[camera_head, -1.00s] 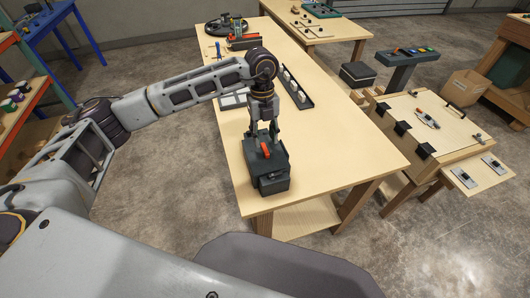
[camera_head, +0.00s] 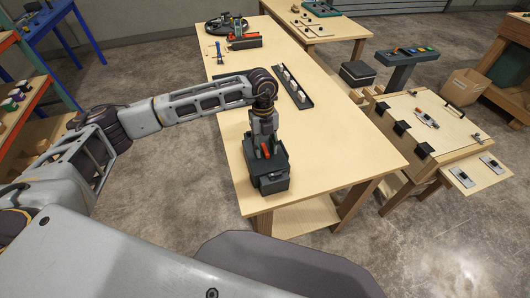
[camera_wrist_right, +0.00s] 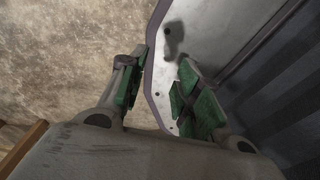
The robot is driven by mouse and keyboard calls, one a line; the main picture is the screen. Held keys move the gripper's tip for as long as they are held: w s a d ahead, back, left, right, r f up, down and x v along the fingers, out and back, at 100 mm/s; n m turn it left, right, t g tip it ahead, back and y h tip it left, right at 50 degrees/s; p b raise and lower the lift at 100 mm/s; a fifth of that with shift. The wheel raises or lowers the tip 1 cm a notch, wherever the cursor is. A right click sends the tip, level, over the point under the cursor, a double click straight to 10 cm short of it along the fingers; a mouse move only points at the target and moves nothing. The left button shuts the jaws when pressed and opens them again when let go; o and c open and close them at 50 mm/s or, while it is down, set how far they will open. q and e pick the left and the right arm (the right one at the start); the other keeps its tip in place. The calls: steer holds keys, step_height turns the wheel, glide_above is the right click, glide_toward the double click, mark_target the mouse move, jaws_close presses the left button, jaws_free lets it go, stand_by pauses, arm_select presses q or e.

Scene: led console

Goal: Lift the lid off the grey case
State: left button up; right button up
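The grey case (camera_head: 271,184) is a dark box near the front end of the long wooden table. An orange-red handle (camera_head: 266,150) stands on its lid, partly hidden by my left gripper. My left gripper (camera_head: 265,151) points straight down at the lid, with its fingers down around the handle. It is too small to tell whether the fingers press on the handle. The lid sits on the case. My right gripper (camera_wrist_right: 165,95) shows only in the right wrist view. Its green-padded fingers are apart with nothing held between them.
A black tray with white pieces (camera_head: 292,86) lies behind the case on the table. Tools and a round dark fixture (camera_head: 226,24) are at the far end. A wooden panel bench (camera_head: 431,127) stands to the right. The table right of the case is clear.

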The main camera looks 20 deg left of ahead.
mark_target(265, 148)
arm_select(q)
steer(key=shift+c, duration=0.5)
jaws_close()
arm_select(e)
steer(key=shift+d, duration=0.6)
arm_select(q)
steer(key=shift+r, duration=0.1)
arm_select(e)
steer(key=shift+a, duration=0.1)
